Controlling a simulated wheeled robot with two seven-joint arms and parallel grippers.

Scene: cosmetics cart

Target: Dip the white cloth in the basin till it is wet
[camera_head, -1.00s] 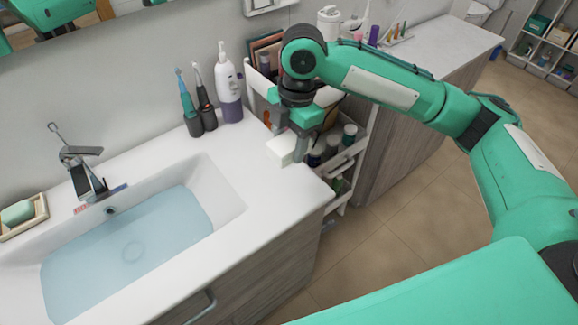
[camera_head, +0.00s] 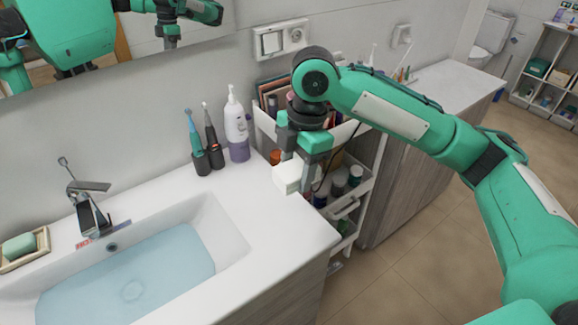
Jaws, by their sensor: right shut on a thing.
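The white basin (camera_head: 236,250) is set in the counter at the lower left and holds pale blue water (camera_head: 130,285). The white cloth (camera_head: 289,178) looks like a small folded block at the counter's right end. My right gripper (camera_head: 297,172) points down and is shut on the cloth, to the right of the basin and apart from the water. I cannot tell whether the cloth touches the counter. My left gripper does not show, except perhaps in the mirror.
A faucet (camera_head: 88,208) stands behind the basin, with a soap dish (camera_head: 40,262) at its left. Electric toothbrushes (camera_head: 204,145) and a white and purple bottle (camera_head: 236,128) stand at the counter's back. A cart (camera_head: 352,190) with bottles stands right of the counter. The counter between basin and gripper is clear.

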